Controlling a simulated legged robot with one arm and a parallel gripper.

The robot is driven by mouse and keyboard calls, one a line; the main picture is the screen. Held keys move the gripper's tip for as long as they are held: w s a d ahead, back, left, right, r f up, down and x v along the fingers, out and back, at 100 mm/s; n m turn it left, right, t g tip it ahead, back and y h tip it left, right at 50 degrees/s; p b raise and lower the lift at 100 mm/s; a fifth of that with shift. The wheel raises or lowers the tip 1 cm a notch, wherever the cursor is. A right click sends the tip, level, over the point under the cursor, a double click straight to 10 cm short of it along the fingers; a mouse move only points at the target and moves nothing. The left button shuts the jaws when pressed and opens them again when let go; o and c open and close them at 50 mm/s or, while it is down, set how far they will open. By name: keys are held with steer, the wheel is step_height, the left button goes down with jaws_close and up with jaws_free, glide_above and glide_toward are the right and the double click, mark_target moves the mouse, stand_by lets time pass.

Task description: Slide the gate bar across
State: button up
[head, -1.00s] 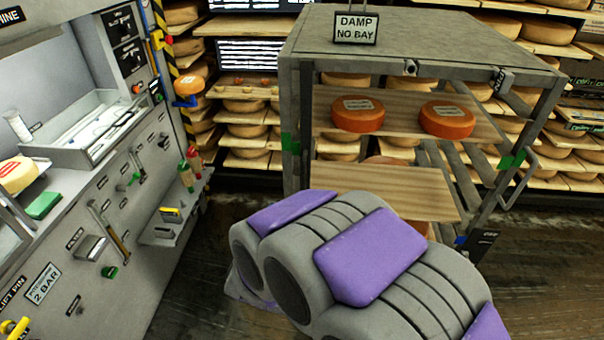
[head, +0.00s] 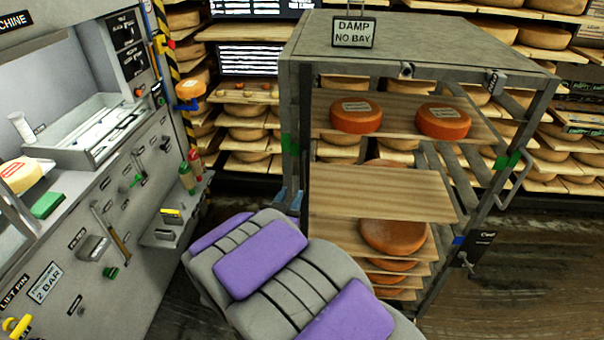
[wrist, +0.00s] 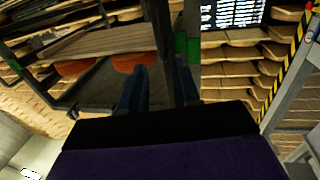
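The grey metal rack (head: 430,35) carries a "DAMP NO BAY" sign and wooden shelves. I cannot single out the gate bar with certainty. A round fitting (head: 407,70) and a bracket (head: 494,82) sit on the rack's top front edge. My gripper (head: 287,202) is low beside the rack's left front post (head: 289,110), mostly hidden behind my grey and purple arm. In the wrist view my gripper (wrist: 162,88) shows two dark blue fingers standing apart, with nothing seen between them. A rack post with a green mark (wrist: 181,44) rises just beyond the fingertips.
Orange cheese wheels (head: 356,117) sit on the upper shelf, and more (head: 393,235) lower down. A machine panel (head: 120,190) with knobs and a small ledge (head: 175,222) stands left. A black-and-yellow striped post (head: 175,85) is behind. Wooden floor (head: 530,270) is clear at right.

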mark_target(302, 172)
steer(key=b+x, duration=0.1)
steer(key=x, duration=0.8)
steer(key=shift+w+d+b, duration=0.15)
steer(key=shift+w+b, duration=0.15)
steer(key=shift+b, duration=0.05)
steer(key=shift+x, duration=0.75)
jaws_close()
